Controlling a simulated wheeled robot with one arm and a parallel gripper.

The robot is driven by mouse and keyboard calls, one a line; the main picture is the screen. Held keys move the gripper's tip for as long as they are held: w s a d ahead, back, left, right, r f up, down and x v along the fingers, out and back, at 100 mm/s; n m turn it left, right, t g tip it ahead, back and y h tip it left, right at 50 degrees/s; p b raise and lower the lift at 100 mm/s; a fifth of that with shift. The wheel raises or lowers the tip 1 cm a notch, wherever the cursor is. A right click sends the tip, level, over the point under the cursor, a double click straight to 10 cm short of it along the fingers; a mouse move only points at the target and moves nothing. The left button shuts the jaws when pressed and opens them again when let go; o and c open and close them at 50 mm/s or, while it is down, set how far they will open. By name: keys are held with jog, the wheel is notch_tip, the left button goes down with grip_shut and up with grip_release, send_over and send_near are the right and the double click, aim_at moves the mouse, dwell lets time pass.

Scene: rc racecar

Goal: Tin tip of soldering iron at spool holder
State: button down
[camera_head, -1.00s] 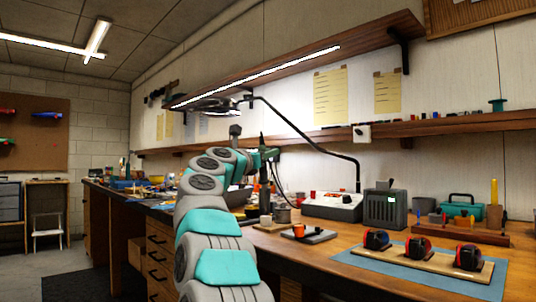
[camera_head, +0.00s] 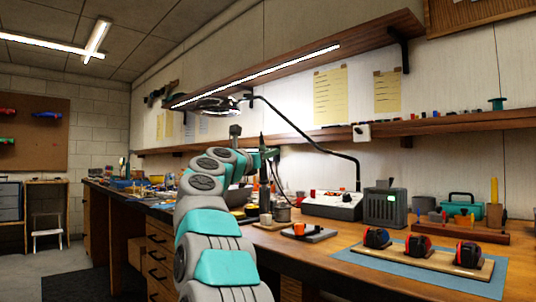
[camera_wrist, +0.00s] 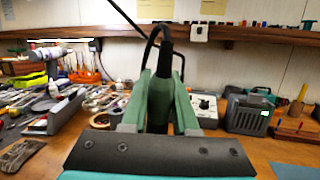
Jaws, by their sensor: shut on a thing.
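My gripper (camera_head: 266,153) is raised above the workbench and shut on the soldering iron. In the wrist view its green fingers (camera_wrist: 157,105) close around the iron's dark handle (camera_wrist: 165,58), which stands roughly upright with a black cord looping at its upper end. The iron's tip is hidden in the wrist view and too small to make out in the head view. A small orange cylinder (camera_head: 299,228) on a dark flat base (camera_head: 316,236) stands on the bench below and right of my gripper; it may be the spool holder, but I cannot tell for certain.
A pale control box (camera_head: 333,206) and a grey box (camera_head: 385,207) stand behind. Several red-and-black items (camera_head: 468,254) sit on a board over a blue mat (camera_head: 358,258). A lamp arm (camera_head: 310,142) arches above. Tools crowd the bench's left side.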

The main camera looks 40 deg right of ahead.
jog(key=shift+f+b, duration=0.45)
dwell(2.0)
jog(key=shift+r, duration=0.25)
dwell(1.7)
